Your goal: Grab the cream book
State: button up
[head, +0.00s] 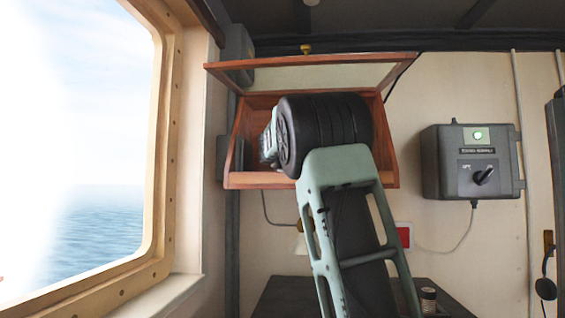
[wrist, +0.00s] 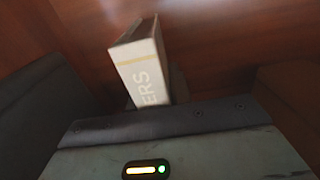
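The cream book (wrist: 143,75) shows in the wrist view, tilted, with the pale letters "ERS" and a yellow band on its face. Its lower end meets the dark front edge of my gripper (wrist: 152,100). Small dark finger parts show close on both sides of it, and the gripper appears shut on it. In the head view my gripper (head: 268,138) is inside the open wooden cabinet (head: 240,180); my wrist hides the fingertips and the book there.
The cabinet's glazed flap (head: 310,77) is raised above my wrist. A grey control box (head: 470,160) is on the wall at right, and a large window (head: 80,150) is at left. A dark counter (head: 275,300) with a small jar (head: 428,300) lies below.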

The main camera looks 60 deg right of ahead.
grip_shut()
jog(key=shift+r, duration=0.2)
